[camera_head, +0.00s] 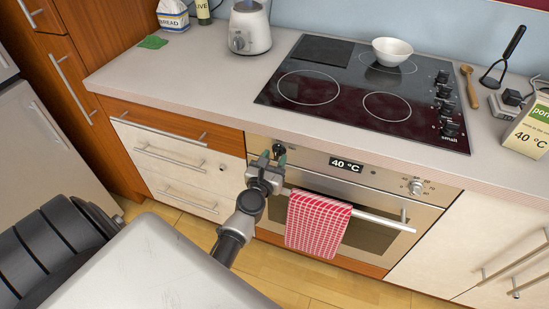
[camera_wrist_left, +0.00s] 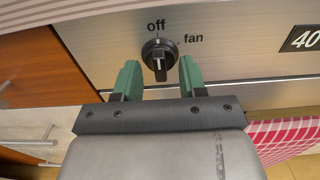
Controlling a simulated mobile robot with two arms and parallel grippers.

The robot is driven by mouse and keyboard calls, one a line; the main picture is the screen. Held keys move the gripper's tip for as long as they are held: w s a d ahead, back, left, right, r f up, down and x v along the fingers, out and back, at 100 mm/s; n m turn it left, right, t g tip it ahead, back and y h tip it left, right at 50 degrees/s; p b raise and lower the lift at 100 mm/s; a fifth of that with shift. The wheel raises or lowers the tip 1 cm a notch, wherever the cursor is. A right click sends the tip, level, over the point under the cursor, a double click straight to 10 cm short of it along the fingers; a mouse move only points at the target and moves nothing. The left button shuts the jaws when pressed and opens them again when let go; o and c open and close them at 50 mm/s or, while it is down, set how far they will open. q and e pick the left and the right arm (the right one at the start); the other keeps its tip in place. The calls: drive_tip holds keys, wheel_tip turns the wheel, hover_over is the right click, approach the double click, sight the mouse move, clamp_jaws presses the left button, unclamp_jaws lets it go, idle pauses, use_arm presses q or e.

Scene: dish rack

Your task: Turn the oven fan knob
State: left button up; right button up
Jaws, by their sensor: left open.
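The oven fan knob (camera_wrist_left: 159,58) is round and black with a raised grip. In the left wrist view it sits on the steel oven panel, with "off" printed above it and "fan" to its upper right. Its white mark points up, towards "off". In the head view the knob (camera_head: 279,149) shows small at the panel's left end, partly hidden by my gripper. My left gripper (camera_wrist_left: 158,80) is open, with one green finger on each side below the knob. I cannot tell whether the fingers touch it. It also shows in the head view (camera_head: 271,157). My right gripper is not in view.
The oven panel also has a "40 °C" display (camera_head: 346,164) and a silver dial (camera_head: 416,187). A red checked towel (camera_head: 318,222) hangs on the oven handle (camera_head: 385,221) just right of my left gripper. The counter edge juts out above the panel.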

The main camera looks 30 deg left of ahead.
use_arm(q)
drive_tip(key=shift+s+d, duration=0.2)
drive_tip(key=shift+s, duration=0.45)
drive_tip(key=b+v, duration=0.1)
drive_tip(key=v, duration=0.5)
idle(0.7)
